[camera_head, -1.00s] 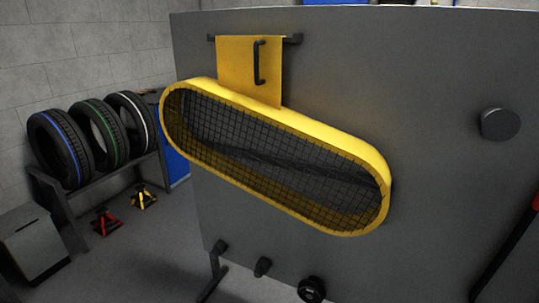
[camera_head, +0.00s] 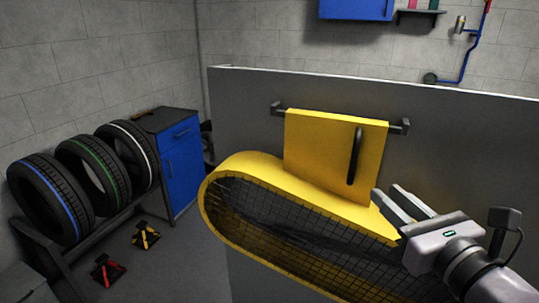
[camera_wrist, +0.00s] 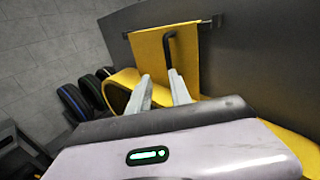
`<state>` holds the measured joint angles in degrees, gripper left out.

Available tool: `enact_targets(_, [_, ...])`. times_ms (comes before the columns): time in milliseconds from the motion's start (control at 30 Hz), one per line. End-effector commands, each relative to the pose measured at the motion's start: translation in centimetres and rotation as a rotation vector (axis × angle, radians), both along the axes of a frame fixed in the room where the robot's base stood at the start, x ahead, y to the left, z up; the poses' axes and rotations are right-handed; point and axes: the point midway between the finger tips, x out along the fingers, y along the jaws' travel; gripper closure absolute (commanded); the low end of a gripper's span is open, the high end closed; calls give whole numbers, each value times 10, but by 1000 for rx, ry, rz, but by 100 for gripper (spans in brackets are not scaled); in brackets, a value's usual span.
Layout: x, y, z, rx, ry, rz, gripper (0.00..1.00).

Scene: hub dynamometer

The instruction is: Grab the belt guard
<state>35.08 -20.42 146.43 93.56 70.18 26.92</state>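The yellow belt guard (camera_head: 335,120) hangs on a dark bar on the grey panel. It has a flat upper plate with a black vertical handle (camera_head: 354,157) and a long rounded yellow rim with dark mesh below. My gripper (camera_head: 389,199) is in front of the guard, to the right of and slightly below the handle in the head view. Its two fingers are apart with nothing between them. In the wrist view the handle (camera_wrist: 169,48) stands above and beyond the open fingertips (camera_wrist: 161,82). My gripper hides the guard's lower right part.
The grey panel (camera_head: 460,130) stands behind the guard. The dark hanging bar (camera_head: 400,126) sticks out on both sides of the plate. Tires on a rack (camera_head: 92,172), a blue cabinet (camera_head: 182,165) and red and yellow stands (camera_head: 146,236) are at the left. Floor shows between them.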

Motion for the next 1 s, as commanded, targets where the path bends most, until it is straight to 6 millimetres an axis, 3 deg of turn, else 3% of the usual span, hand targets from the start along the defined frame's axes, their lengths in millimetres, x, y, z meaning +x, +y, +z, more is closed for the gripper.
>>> enact_targets(100, [14, -8, 12, 56, -10, -34, 75])
enact_targets(367, [78, 12, 13, 50, -2, -30, 75])
enact_targets(667, [97, 17, 14, 48, -5, -34, 75])
enact_targets(800, [117, 23, 5, 44, -13, -32, 75])
enact_targets(1000, [152, 33, 13, 44, -13, -31, 75])
